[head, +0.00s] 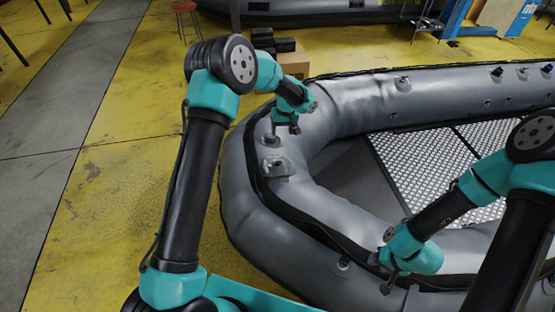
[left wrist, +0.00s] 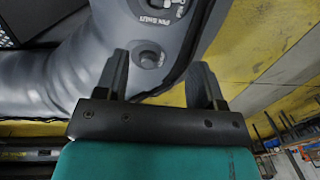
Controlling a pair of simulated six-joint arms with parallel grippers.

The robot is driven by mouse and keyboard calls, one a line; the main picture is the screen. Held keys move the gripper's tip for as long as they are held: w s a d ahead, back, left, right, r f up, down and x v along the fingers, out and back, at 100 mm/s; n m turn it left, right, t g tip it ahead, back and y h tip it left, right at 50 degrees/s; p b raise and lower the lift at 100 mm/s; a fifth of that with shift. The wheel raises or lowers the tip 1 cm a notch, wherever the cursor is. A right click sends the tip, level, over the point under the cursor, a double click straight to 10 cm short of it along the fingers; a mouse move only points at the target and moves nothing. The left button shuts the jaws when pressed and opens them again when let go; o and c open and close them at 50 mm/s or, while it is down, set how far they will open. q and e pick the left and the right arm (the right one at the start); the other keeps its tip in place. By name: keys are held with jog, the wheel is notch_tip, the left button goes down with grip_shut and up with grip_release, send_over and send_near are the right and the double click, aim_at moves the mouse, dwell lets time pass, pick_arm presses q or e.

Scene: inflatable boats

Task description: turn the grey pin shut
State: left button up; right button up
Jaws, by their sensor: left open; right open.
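The grey boat (head: 236,185) carries a plate with a raised grey pin (head: 277,163) on its rounded left end. In the left wrist view the lettered plate (left wrist: 160,14) is cut by the top edge, and its lettering appears upside down. A round grey knob (left wrist: 150,57) sits beside the plate; it also shows in the head view (head: 270,140). My left gripper (head: 285,128) is open and empty just beyond the knob. In the left wrist view its fingers (left wrist: 162,65) stand apart, with the knob between them in the picture. My right gripper (head: 382,274) is open over the near tube, away from the pin.
The boat's metal tread floor (head: 425,160) lies inside the tubes. A cardboard box (head: 295,65) with dark items stands on the yellow floor behind my left arm. A red stool (head: 185,10) and another boat (head: 300,14) are farther back.

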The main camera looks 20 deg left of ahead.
aim_at(277, 160)
pick_arm(q)
jog(key=shift+f, duration=0.1)
jog(key=f, duration=0.5)
jog(key=a+f, duration=0.1)
jog(key=f, duration=0.5)
jog(key=s+f, duration=0.1)
jog(key=f, duration=0.5)
jog(key=shift+a+f, duration=0.1)
jog(key=shift+a, duration=0.25)
jog(key=c, duration=0.9)
